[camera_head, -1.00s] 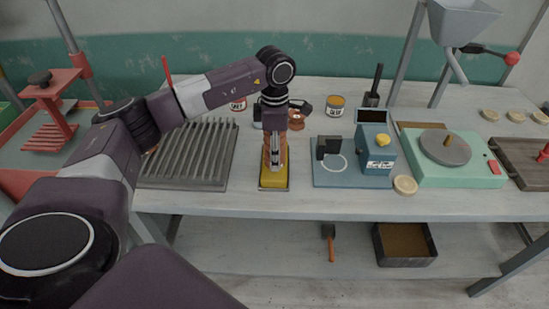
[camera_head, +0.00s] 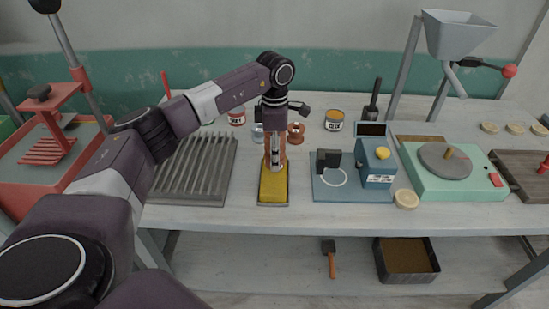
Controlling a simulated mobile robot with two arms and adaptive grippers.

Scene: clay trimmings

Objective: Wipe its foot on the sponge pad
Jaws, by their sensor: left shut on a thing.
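The sponge pad (camera_head: 273,188) is a yellow block in a dark shallow tray on the table, near the front edge. My left gripper (camera_head: 275,160) points down over the far end of the pad. It is shut on a terracotta-coloured clay piece (camera_head: 267,152), mostly hidden behind the fingers. The piece's lower end overlaps the far part of the pad in the picture; I cannot tell whether it touches. My right gripper is not in view.
A ribbed grey rack (camera_head: 190,170) lies left of the pad. A blue plate (camera_head: 340,192) with a black block and blue box (camera_head: 377,167) stands right, then a green wheel unit (camera_head: 455,185). A brown spool-like thing (camera_head: 296,133) and tins (camera_head: 334,120) stand behind.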

